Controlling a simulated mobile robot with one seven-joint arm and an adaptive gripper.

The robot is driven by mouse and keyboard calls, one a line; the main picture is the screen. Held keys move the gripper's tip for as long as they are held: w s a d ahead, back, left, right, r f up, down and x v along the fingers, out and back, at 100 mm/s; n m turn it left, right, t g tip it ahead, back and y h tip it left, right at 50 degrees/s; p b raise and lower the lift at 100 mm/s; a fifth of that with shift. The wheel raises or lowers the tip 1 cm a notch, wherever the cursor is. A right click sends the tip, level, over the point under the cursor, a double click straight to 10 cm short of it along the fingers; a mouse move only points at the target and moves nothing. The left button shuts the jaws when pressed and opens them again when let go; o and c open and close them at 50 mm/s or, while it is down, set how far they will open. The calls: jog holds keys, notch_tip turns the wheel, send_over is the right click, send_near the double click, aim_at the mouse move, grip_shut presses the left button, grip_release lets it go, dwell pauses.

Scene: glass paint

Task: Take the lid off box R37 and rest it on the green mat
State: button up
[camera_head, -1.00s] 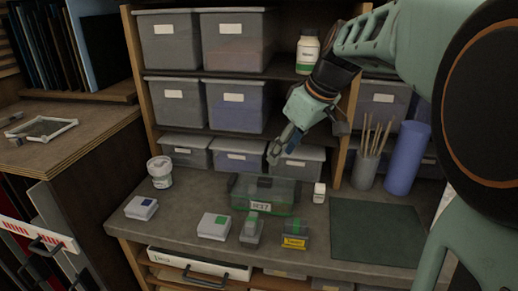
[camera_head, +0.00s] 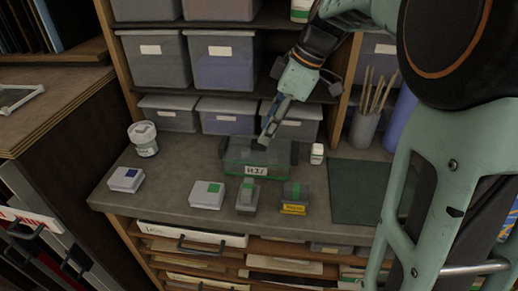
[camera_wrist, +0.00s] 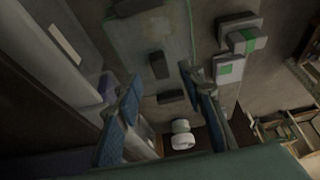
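Box R37 (camera_head: 258,170), a see-through greenish box with a white label, stands on the bench. Its lid appears to be on, with a dark handle (camera_head: 257,145) on top and dark clips at the sides. My gripper (camera_head: 266,139) is just above the lid, pointing down at the handle, partly covering it. In the wrist view my gripper (camera_wrist: 160,72) is open, its blue-padded fingers wide apart, with the dark handle (camera_wrist: 158,66) seen between the tips. Whether they touch it I cannot tell. The green mat (camera_head: 362,192) lies bare to the right of the box.
A small white bottle (camera_head: 317,153) stands just right of the box. Several small grey boxes, such as one with a green square (camera_head: 206,194), line the front edge. A white jar (camera_head: 144,138) is at the left. Shelves of bins (camera_head: 226,61) rise behind; a brush cup (camera_head: 364,128) stands behind the mat.

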aim_at(259, 147)
jog(key=shift+x, duration=1.95)
jog(key=shift+a, duration=0.15)
jog(key=shift+r, duration=0.1)
grip_shut()
